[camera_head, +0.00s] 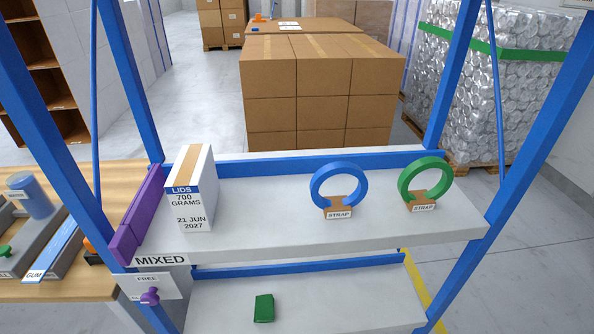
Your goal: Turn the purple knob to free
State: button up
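The purple knob (150,296) is at the lower left, on a white plate (174,284) fixed to the front left of the shelf unit. The plate has the word "FREE" above the knob and another, partly hidden word to its left. The knob is small here, and which word it points to is hard to tell. A long purple bar (137,218) lies along the left end of the upper shelf, above the plate. My gripper is not in view.
The upper shelf (270,233), labelled "MIXED", holds a white lids box (196,207), a blue strap ring (314,184) and a green strap ring (403,181). A green block (264,308) lies on the lower shelf. Blue uprights frame the shelves. A wooden table (70,292) stands left.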

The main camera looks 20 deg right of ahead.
aim_at(150, 298)
jog(key=i+j+u, duration=0.15)
jog(key=u, duration=0.2)
jog(key=i+j+u, duration=0.35)
jog(key=k+l, duration=0.1)
